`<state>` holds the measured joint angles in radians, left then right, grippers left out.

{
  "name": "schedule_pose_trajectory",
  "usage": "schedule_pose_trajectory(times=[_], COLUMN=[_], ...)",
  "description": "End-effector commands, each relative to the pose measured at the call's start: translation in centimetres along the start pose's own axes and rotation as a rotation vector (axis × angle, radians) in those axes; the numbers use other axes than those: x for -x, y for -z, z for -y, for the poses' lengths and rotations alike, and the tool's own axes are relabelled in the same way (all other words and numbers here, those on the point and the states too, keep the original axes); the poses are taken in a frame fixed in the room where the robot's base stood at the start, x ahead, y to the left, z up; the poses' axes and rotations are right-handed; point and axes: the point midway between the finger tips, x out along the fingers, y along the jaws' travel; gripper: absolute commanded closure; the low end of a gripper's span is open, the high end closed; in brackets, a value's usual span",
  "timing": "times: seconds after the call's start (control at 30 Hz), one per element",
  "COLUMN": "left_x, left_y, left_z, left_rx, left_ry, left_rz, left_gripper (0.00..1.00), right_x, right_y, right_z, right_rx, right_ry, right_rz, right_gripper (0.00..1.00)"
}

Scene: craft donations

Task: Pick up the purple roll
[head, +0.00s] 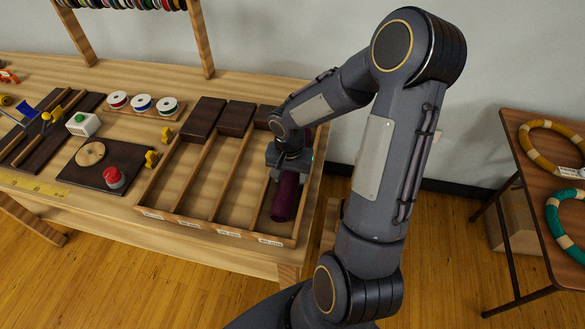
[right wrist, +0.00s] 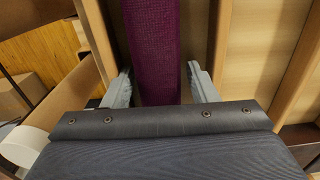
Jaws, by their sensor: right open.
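The purple roll (head: 285,197) lies lengthwise in the rightmost compartment of the wooden divided tray (head: 168,214). My right gripper (head: 287,172) is over that compartment, and its body and arm hide part of the roll in the head view. In the right wrist view the purple roll (right wrist: 155,50) runs between the two grey fingers of my right gripper (right wrist: 161,88). The fingers are open, one on each side of the roll, with a visible gap on the right side. The wrist view does not show how deep the fingers reach. My left gripper is not in view.
Dark blocks (head: 203,111) lie at the back of the tray compartments; the other compartments look empty in front. Left of the tray are a dark board (head: 88,176) with a red button (head: 115,177) and several ribbon spools (head: 142,103). The tray's thin dividers flank the roll.

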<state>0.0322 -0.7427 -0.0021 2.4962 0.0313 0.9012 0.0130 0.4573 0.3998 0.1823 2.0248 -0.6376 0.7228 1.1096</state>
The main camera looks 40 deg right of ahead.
Motion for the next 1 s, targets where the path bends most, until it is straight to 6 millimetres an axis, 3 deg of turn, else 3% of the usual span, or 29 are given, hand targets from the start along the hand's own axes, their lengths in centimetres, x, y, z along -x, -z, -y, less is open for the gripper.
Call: schedule_pose_trajectory(times=[0.2,0.47,0.77,1.0], left_x=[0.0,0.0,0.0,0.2], left_y=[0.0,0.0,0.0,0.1], left_z=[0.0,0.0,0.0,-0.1], left_rx=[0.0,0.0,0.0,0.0], left_ry=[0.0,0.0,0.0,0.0], left_rz=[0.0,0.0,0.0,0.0], left_gripper=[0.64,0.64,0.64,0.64], right_x=[-0.1,0.0,0.3,2.8], right_y=[0.0,0.0,0.1,0.1], right_z=[0.0,0.0,0.0,0.1], right_rx=[0.0,0.0,0.0,-0.001], right_ry=[0.0,0.0,0.0,0.003], right_rz=[0.0,-0.001,-0.002,-0.006], right_gripper=[0.48,0.8,0.8,0.8])
